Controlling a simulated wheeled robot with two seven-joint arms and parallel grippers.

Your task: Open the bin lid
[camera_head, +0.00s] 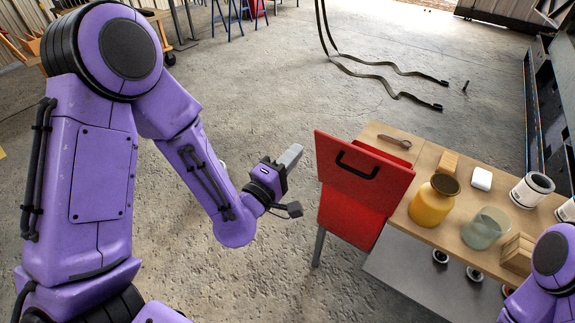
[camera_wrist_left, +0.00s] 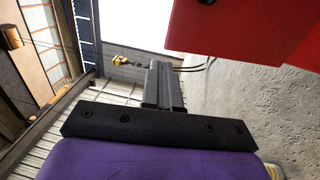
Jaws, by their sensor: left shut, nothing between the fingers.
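The red bin (camera_head: 350,217) is at the left end of the wooden table. Its red lid (camera_head: 335,152) is a flat panel with a black handle (camera_head: 357,163) on the face toward me. The lid looks tilted up, but I cannot tell exactly how far it stands open. My left gripper (camera_head: 291,157) is shut and empty, to the left of the lid and apart from it. In the left wrist view its fingers (camera_wrist_left: 164,86) are together, and a red panel (camera_wrist_left: 240,32) fills the upper right. My right gripper is out of view.
On the table (camera_head: 428,157) stand a yellow jar (camera_head: 430,208), a greenish jar (camera_head: 484,230), a white block (camera_head: 481,179), wooden blocks (camera_head: 517,254) and a white cup (camera_head: 532,190). A dark handle-like item (camera_head: 394,141) lies behind the lid. Floor left of the bin is clear.

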